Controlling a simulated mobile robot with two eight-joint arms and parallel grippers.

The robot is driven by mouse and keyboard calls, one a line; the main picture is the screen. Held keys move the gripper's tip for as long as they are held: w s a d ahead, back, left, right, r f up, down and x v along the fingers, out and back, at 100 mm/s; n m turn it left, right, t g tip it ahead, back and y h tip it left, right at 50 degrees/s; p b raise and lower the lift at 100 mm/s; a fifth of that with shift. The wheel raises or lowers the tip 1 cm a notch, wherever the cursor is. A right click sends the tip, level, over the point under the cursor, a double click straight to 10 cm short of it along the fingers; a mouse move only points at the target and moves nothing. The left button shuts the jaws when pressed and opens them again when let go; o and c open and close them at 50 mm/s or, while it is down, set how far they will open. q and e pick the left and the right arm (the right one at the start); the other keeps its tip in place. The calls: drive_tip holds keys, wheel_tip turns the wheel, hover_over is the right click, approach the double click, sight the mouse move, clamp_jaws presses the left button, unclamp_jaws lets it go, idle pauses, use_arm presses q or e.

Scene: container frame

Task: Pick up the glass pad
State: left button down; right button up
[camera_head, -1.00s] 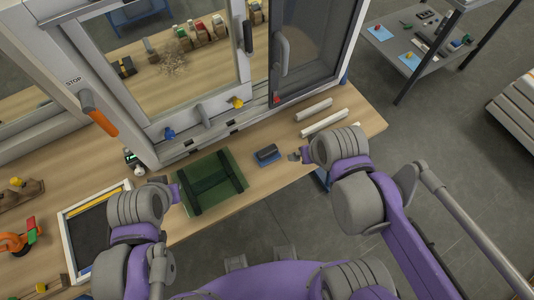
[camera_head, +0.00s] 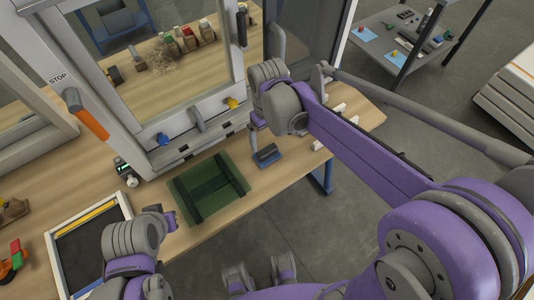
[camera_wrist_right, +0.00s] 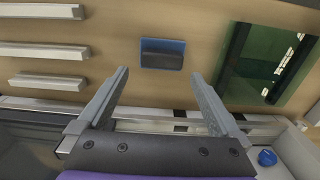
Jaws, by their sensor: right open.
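The glass pad, a small block with a blue base and dark grey top (camera_head: 267,155), lies on the wooden table near its front edge. In the right wrist view the pad (camera_wrist_right: 162,54) lies beyond my fingertips, roughly centred between them and apart from them. My right gripper (camera_wrist_right: 160,74) is open and empty, pointing down towards the table. In the head view its fingers (camera_head: 253,143) show beside the pad, on its left.
A green glassy panel with dark bands (camera_head: 236,173) lies left of the pad. White bars (camera_head: 338,108) lie to its right, partly hidden by my right arm. The window frame (camera_head: 160,152) stands behind. A framed black tray (camera_head: 92,250) is at left.

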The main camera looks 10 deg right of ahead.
sight(267, 150)
wheel_tip(267, 150, down, 6)
drive_tip(key=shift+s+a+r, duration=0.1)
drive_tip(key=shift+s+a, duration=0.05)
idle(0.3)
drive_tip(key=c, duration=1.1)
wheel_tip(267, 150, up, 10)
drive_tip(key=shift+r+p, duration=0.1)
drive_tip(key=shift+p, duration=0.2)
drive_tip(key=shift+c, duration=0.2)
drive_tip(key=o, duration=0.9)
drive_tip(key=shift+c, duration=0.2)
drive_tip(key=c, duration=0.7)
